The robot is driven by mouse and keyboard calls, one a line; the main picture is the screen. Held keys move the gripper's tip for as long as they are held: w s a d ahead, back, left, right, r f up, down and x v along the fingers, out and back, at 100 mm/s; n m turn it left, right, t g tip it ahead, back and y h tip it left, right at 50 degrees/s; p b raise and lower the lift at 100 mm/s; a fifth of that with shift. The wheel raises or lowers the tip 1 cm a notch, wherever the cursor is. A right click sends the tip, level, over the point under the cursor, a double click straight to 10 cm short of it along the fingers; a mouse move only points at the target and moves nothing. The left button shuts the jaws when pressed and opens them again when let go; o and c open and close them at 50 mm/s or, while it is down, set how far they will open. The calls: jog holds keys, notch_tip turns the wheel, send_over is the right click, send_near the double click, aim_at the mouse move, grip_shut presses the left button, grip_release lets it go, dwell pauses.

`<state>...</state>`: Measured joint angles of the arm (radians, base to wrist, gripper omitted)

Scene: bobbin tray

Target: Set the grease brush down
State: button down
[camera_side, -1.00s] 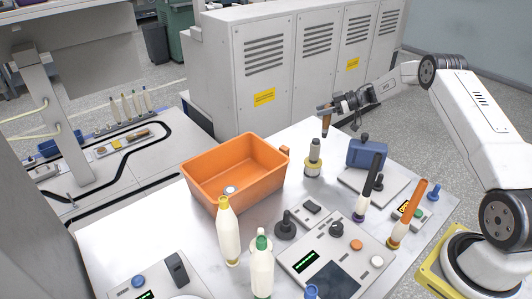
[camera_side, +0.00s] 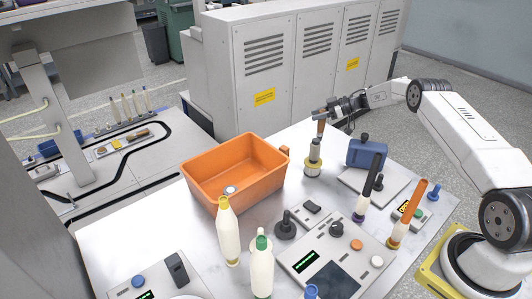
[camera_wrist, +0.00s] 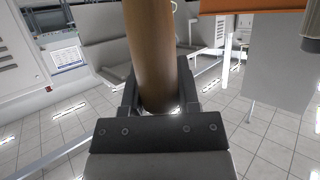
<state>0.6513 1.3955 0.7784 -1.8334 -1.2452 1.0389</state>
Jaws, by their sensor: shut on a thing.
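My gripper (camera_side: 322,114) is shut on a brown, rod-like piece, which I take to be the grease brush (camera_side: 320,129). The brush hangs roughly upright below the jaws in the side view. In the wrist view the brown rod (camera_wrist: 151,45) fills the space between the fingers.
An orange bin (camera_side: 235,178) stands to the left. A blue box (camera_side: 367,153), a black-handled tool (camera_side: 369,187) and an orange-handled tool (camera_side: 408,213) stand to the right. Bottles (camera_side: 229,235) and a control panel (camera_side: 335,256) are in front.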

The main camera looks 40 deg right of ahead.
jog(key=shift+f, duration=1.6)
jog(key=shift+f, duration=0.1)
jog(key=shift+c, duration=1.7)
grip_release()
jog(key=v, duration=1.2)
jog(key=shift+w, duration=0.1)
